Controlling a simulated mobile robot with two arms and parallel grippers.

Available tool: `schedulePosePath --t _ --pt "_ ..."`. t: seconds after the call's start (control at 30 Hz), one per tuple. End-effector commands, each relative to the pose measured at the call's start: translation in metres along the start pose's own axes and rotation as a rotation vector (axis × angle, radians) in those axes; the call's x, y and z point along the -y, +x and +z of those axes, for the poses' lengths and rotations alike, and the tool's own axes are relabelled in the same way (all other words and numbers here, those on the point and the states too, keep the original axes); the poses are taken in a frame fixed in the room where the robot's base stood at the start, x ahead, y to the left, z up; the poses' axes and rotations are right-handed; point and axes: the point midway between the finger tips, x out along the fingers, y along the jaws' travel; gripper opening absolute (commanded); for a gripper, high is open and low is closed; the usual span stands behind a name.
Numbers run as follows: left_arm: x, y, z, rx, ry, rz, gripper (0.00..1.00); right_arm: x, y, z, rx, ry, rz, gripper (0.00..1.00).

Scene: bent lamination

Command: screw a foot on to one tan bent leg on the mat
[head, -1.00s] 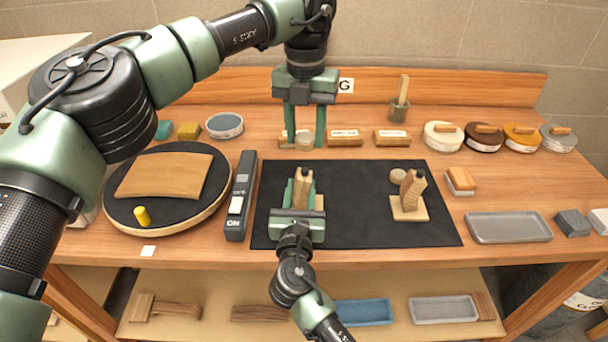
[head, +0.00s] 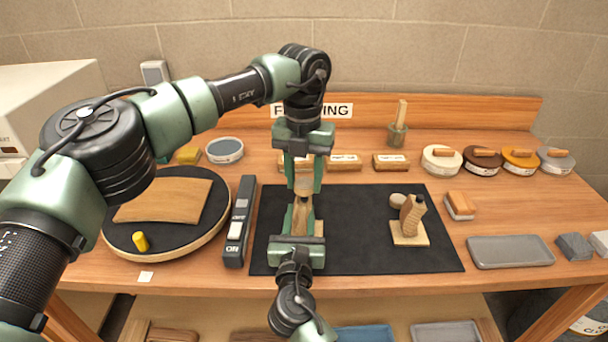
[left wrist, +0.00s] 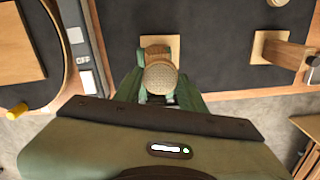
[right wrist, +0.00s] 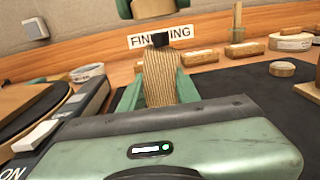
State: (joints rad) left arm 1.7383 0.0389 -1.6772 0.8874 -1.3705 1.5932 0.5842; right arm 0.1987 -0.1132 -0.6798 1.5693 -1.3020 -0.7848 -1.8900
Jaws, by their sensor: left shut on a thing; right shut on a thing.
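My left gripper (head: 304,182) is shut on a round tan foot (left wrist: 161,78). The foot also shows at the top of the right wrist view (right wrist: 153,8). It is above the dark tip of a tan bent leg (right wrist: 161,78), with a gap between them. My right gripper (head: 302,222) is shut on this leg, which stands upright on the black mat (head: 350,245). A second bent leg (head: 411,214) with a dark tip stands on a square base at the mat's right. Another round foot (head: 397,200) lies just behind it.
A round turntable (head: 116,235) with a curved wood panel and a grey switch bar (head: 240,220) are left of the mat. A grey tray (head: 510,251) and a sanding block (head: 460,205) are at right. Several tins line the back right. The mat's middle is clear.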

Motion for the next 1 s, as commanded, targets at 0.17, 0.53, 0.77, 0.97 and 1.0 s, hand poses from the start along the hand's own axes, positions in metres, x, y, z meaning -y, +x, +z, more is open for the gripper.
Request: schedulePosePath --t 0.17,0.53,0.77,0.97,1.0 --pt "0.000 0.010 0.000 -0.001 0.000 0.000 0.03 0.001 0.000 -0.002 -0.003 -0.002 -0.001 0.00" --pt "0.000 0.010 0.000 0.000 0.000 -0.001 0.03 0.001 0.000 -0.002 -0.003 -0.002 -0.001 0.00" --pt "0.000 0.011 0.000 0.000 -0.001 -0.001 0.03 0.001 0.000 -0.002 -0.003 -0.002 -0.001 0.00" --pt "0.000 0.015 0.000 -0.001 -0.001 -0.001 0.03 0.001 0.000 -0.002 -0.003 -0.002 -0.001 0.00" --pt "0.000 0.016 0.000 0.000 -0.001 -0.001 0.03 0.001 0.000 -0.002 -0.003 -0.002 -0.001 0.00"
